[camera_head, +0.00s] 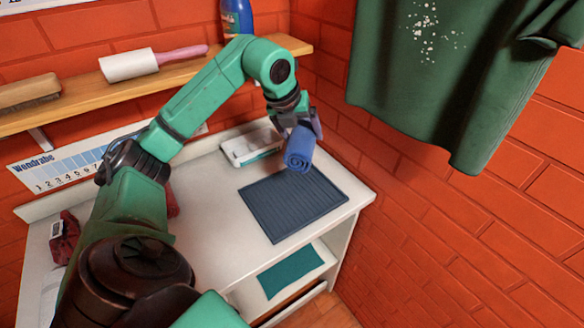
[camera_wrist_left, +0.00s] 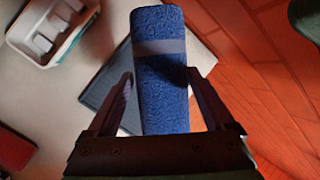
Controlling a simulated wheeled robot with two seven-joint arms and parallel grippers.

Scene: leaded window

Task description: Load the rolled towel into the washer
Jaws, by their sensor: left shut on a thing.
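The rolled towel (camera_head: 298,157) is a blue terry roll with a paler band around it. My left gripper (camera_head: 303,130) is shut on it and holds it above the dark ribbed mat. In the left wrist view the towel (camera_wrist_left: 162,70) lies lengthwise between the two fingers of the left gripper (camera_wrist_left: 158,88). I cannot clearly make out a washer. A white counter unit (camera_head: 205,225) stands below, with a teal piece (camera_head: 290,271) in its lower front. My right gripper is not in view.
The dark mat (camera_head: 293,203) lies on the counter's right part. A white tray (camera_head: 250,146) stands behind it. Red items (camera_head: 64,238) are at left. A wooden shelf (camera_head: 88,90) holds a brush, a lint roller and a blue bottle. A green shirt (camera_head: 440,75) hangs at right.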

